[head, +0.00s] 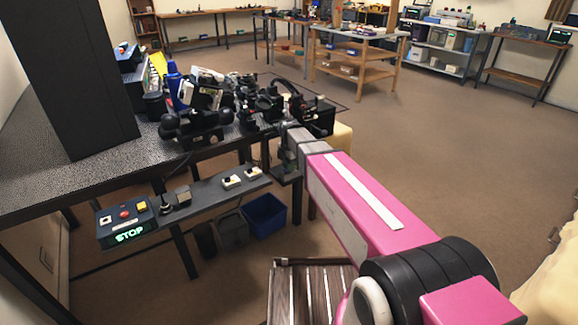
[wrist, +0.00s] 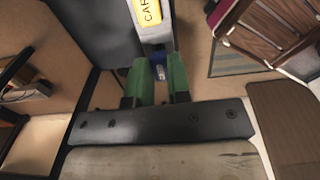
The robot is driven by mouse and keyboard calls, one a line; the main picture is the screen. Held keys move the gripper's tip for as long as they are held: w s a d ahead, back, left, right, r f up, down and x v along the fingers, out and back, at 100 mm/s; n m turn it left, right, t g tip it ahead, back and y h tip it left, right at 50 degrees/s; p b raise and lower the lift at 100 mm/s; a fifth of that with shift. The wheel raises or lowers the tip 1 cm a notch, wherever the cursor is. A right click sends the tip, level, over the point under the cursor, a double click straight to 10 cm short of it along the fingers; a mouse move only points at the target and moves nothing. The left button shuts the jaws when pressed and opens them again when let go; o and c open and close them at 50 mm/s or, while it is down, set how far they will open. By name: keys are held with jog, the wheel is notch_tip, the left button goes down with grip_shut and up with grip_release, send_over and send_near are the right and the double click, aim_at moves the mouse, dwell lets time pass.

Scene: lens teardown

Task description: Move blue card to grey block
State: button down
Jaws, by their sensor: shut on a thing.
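In the wrist view my gripper (wrist: 158,62) has its two green fingers close together. They are shut on a small blue piece (wrist: 160,72), which looks like the blue card; only part of it shows. Just beyond the fingertips is a light grey block-like part (wrist: 152,33) with a yellow label reading "CAR". I cannot tell whether the blue piece touches it. In the head view my pink arm reaches to the right end of the black bench, and the fingers and card cannot be made out there.
The black bench (head: 50,180) carries a tall black column (head: 75,75) and crowded dark equipment (head: 262,105). Below its front edge are a control box (head: 125,222) showing STOP and a blue bin (head: 265,214). The floor to the right is open.

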jog(key=shift+f, duration=0.35)
dwell(0.3)
jog(key=c, duration=1)
grip_release()
jog(key=shift+r, duration=0.1)
notch_tip(320, 180, up, 11)
jog(key=shift+f, duration=0.15)
jog(key=shift+d+f, duration=0.1)
